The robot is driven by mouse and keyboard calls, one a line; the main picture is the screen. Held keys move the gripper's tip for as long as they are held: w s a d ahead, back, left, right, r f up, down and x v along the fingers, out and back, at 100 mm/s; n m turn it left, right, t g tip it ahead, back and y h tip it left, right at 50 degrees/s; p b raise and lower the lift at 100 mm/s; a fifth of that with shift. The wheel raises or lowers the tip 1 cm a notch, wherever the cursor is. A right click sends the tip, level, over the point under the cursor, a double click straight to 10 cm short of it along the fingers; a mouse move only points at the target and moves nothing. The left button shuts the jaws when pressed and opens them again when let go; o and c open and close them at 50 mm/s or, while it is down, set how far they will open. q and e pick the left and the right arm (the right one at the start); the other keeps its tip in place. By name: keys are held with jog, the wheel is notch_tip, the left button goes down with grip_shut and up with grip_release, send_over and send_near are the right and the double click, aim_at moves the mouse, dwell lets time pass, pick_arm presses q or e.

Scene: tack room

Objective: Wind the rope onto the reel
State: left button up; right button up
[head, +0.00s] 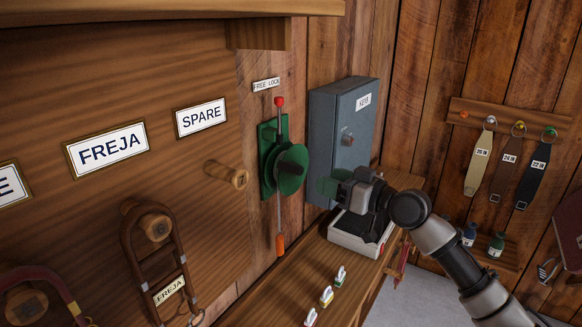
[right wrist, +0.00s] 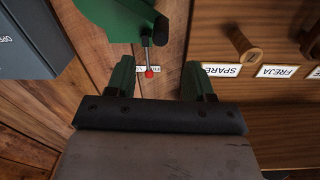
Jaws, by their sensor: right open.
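The green reel (head: 288,170) is mounted on a green plate on the wood wall. A lever with a red knob (head: 279,102) stands above it, beneath a FREE/LOCK label (head: 266,84). A thin pale line, perhaps the rope, hangs below the reel to an orange end piece (head: 280,244). My right gripper (head: 334,184) is open and empty to the right of the reel, in front of the grey box. In the right wrist view, part of the reel (right wrist: 115,18) and the red knob (right wrist: 149,73) show beyond the parted fingers. My left gripper is not in view.
The grey KEYS box (head: 338,120) hangs right of the reel. A white tray (head: 355,240) and several small clips stand on the wooden shelf (head: 270,290) below. A peg (head: 228,175) juts out on the left. Straps (head: 480,158) hang far right.

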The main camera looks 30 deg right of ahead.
aim_at(302, 171)
jog(key=shift+w+a+r+p, duration=0.2)
jog(key=shift+w+a+p, duration=0.1)
jog(key=shift+w+p, duration=0.25)
jog(key=shift+w+a+r+p, duration=0.25)
jog(key=shift+w+p, duration=0.1)
jog(key=shift+w, duration=0.35)
jog(key=p+x, duration=0.1)
jog(key=x, duration=0.3)
jog(key=p+x, duration=0.1)
jog(key=x, duration=0.1)
jog(key=shift+w+f+p, duration=0.25)
jog(key=shift+w+p, duration=0.1)
jog(key=shift+w, duration=0.05)
jog(key=shift+w+a+f, duration=0.1)
jog(key=shift+w+a, duration=0.2)
jog(key=shift+w, duration=0.1)
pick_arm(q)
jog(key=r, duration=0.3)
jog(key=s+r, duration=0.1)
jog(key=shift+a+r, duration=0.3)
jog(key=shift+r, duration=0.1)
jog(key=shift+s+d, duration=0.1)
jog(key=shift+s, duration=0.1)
pick_arm(e)
grip_shut()
